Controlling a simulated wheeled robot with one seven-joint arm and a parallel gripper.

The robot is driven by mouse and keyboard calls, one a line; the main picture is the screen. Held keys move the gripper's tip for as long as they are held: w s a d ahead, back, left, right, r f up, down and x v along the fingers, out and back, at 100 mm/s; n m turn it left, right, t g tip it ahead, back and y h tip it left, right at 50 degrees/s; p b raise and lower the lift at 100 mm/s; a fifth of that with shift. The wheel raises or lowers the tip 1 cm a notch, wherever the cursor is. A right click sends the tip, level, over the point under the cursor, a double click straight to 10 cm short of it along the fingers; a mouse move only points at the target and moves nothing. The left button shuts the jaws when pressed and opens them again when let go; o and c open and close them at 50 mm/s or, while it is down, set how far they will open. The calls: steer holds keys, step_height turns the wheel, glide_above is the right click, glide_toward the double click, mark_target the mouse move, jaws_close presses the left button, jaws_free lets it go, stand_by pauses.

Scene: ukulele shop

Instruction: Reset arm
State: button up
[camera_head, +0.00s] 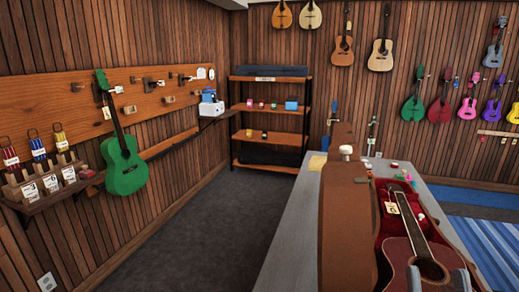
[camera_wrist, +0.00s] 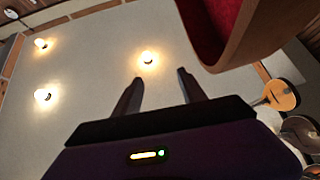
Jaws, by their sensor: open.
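My gripper (camera_wrist: 159,88) shows in the wrist view with its two dark fingers apart and nothing between them. It points up toward a pale ceiling with several lit lamps. The red-lined brown edge of what looks like the open guitar case (camera_wrist: 262,28) is close to the right finger; I cannot tell whether they touch. In the head view, the open case (camera_head: 345,225) stands on the grey counter (camera_head: 300,225) with a reddish-brown ukulele (camera_head: 430,268) in its red lining.
A dark-framed shelf (camera_head: 270,138) stands at the back. Several colourful instruments hang on the right wall. Small items lie at the counter's far end. The grey floor (camera_head: 215,235) left of the counter is clear.

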steer(key=s+a+f+g+y, duration=0.2)
steer(key=s+f+g, duration=0.3)
steer(key=s+f, duration=0.6)
steer(key=s+a+f+n+g+y, duration=0.1)
steer(key=s+f+g, duration=0.4)
steer(key=s+f, duration=0.6)
steer(key=s+a+y, duration=0.1)
steer(key=s+y, duration=0.1)
steer(key=s, duration=0.2)
steer(key=shift+a+g, duration=0.15)
steer(key=shift+g, duration=0.15)
